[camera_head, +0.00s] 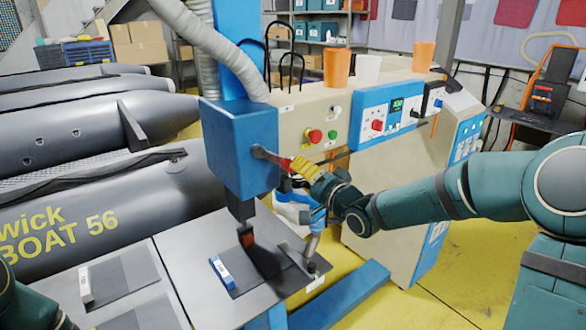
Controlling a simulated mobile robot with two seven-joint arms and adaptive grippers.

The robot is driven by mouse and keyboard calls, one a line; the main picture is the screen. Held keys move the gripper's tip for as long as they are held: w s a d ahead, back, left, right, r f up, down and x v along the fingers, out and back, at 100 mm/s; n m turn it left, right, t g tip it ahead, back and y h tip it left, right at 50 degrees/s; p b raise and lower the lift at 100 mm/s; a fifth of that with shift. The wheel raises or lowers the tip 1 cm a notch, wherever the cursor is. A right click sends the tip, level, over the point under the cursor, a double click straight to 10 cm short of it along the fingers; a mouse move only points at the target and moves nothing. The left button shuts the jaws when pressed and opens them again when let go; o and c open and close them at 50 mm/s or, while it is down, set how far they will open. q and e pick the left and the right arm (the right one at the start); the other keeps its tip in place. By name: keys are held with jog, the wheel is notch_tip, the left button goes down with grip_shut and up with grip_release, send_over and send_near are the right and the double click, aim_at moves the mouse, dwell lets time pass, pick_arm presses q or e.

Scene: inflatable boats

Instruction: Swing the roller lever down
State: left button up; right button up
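The roller lever (269,155) sticks out from the side of the machine's blue head box (238,148). It slopes slightly down to the right and ends in a red and yellow grip (304,168). My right gripper (322,184) is at the outer end of this grip. Its fingers are small and overlap the grip, so I cannot tell whether they are shut on it. Below the head box, a dark post with a reddish end (246,236) stands over the worktable (190,260). Part of my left arm shows at the lower left; its gripper is out of view.
A beige control cabinet (300,113) with buttons stands behind the lever, with orange cups (337,68) on top. A blue and white block (221,272) lies on a dark sheet on the worktable. Grey inflatable boats (110,205) fill the left. Yellow floor is open at the lower right.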

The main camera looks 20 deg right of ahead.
jog(key=v, duration=0.6)
jog(key=shift+s, duration=0.15)
jog(key=s+a+f+n+g+h, duration=0.1)
jog(key=s+a+f+g, duration=0.15)
jog(key=f, duration=0.65)
jog(key=s+a+f+g+b, duration=0.1)
jog(key=a+f+g, duration=0.15)
jog(key=f, duration=0.65)
jog(key=s+a+f+n+g+h, duration=0.1)
jog(key=s+a+f+g, duration=0.15)
jog(key=f, duration=0.65)
jog(key=s+a+f+n+g, duration=0.2)
jog(key=s+a+f+g, duration=0.1)
jog(key=s+f, duration=0.4)
jog(key=s+a+f+n+g+b, duration=0.1)
jog(key=s+a+f+n+g, duration=0.1)
jog(key=s+f, duration=0.6)
jog(key=shift+s+a+f+n+g, duration=0.25)
jog(key=shift+a+g, duration=0.5)
jog(key=shift+g, duration=0.5)
